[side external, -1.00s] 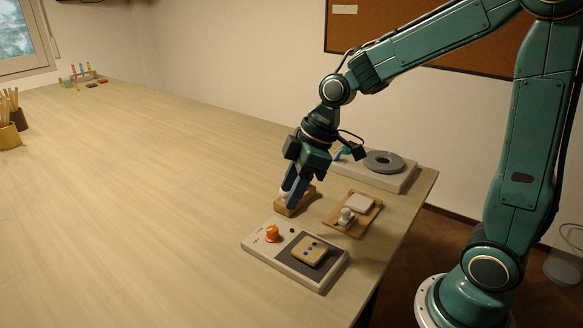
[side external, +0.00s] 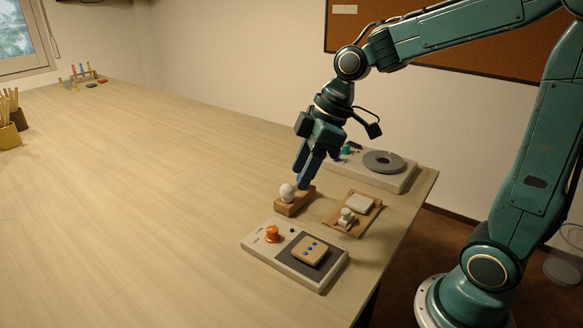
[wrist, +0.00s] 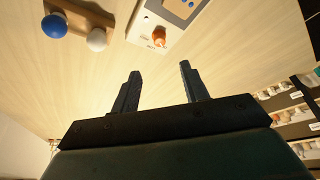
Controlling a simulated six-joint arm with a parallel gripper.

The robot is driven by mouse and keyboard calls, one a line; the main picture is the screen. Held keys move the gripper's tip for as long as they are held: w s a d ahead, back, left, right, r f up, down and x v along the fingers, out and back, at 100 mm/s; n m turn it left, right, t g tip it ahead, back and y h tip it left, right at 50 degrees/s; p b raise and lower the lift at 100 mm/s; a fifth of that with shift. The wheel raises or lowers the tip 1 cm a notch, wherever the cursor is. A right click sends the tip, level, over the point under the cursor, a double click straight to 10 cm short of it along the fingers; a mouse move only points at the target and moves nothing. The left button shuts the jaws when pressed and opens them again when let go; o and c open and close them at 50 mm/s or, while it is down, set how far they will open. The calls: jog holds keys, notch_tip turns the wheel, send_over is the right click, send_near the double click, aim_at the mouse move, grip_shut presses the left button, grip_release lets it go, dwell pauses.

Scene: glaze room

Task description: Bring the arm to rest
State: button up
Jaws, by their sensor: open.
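My gripper (side external: 302,185) is open and empty, with its fingers pointing down. It hangs close above or behind a small wooden stand (side external: 290,207); the side view does not settle the gap. A white ball (side external: 287,192) sits on the stand. In the wrist view, my open gripper (wrist: 159,70) has only bare table between its fingers. The wooden stand (wrist: 78,14) shows at the upper left, with a blue ball (wrist: 54,25) and the white ball (wrist: 96,39). The blue ball is not clear in the side view, where the fingers may cover it.
A panel with an orange knob (side external: 272,233) and a tile with blue dots (side external: 309,251) stand in front. A wooden tray (side external: 340,220) with white pieces lies right of the stand. Behind is a base with a grey disc (side external: 384,161).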

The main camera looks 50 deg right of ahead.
jog(key=s+d+r+m+t+h, duration=0.2)
jog(key=s+m, duration=0.6)
jog(key=s, duration=0.8)
jog(key=shift+d+r+m+h, duration=0.4)
jog(key=shift+d+r+h, duration=0.1)
jog(key=shift+r, duration=0.1)
